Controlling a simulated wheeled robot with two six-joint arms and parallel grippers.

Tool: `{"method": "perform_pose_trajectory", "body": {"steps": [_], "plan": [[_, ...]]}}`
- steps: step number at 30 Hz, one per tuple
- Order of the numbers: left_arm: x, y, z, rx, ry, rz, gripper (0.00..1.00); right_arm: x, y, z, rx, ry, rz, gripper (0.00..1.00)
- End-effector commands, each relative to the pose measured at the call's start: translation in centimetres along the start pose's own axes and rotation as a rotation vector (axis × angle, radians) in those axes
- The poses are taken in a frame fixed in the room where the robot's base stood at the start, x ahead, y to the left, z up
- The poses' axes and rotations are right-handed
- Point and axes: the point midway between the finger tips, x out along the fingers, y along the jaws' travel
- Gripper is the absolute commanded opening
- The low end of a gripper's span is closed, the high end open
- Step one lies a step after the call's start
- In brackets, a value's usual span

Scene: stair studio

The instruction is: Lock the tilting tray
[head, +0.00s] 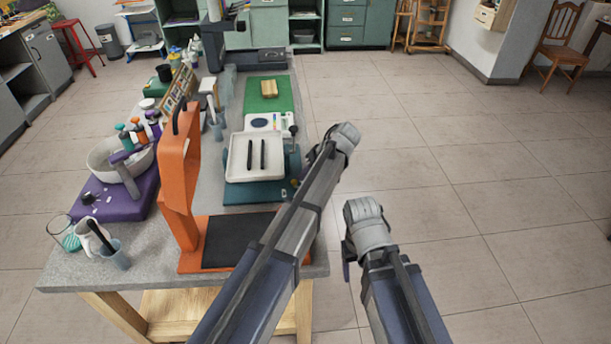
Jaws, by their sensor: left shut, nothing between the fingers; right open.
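The tilting tray (236,172) is a white shallow tray with two dark bars lying in it. It sits on a teal base (245,194) on the workbench. A dark knob on a short stem (293,131) stands at the tray's back right corner. My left gripper (321,149) is shut and empty, just right of the tray and the knob, apart from both as far as I can see. My wrist partly hides its fingers. My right gripper (347,262) is open, lower and further right, off the bench's right side. Its fingers are mostly hidden.
An orange frame with a dark plate (180,175) stands in front of the tray. A purple stand with a white bowl (110,160) is at left. A green mat (268,98) with a yellow block lies behind. The floor right of the bench is clear.

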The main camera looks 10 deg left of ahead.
Motion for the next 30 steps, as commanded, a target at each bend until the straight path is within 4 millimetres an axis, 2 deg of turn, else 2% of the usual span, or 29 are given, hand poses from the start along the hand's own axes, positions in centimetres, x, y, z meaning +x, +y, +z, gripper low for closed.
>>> {"method": "perform_pose_trajectory", "body": {"steps": [3,30], "plan": [[0.27,-0.19,-0.56,-0.004,0.009,-0.003,0.0,0.03,-0.01,0.0,0.0,0.0,0.0,0.67],[0.54,-0.68,-0.47,0.0,0.004,0.0,0.0,0.04,-0.01,0.0,0.0,0.0,0.0,0.67]]}}
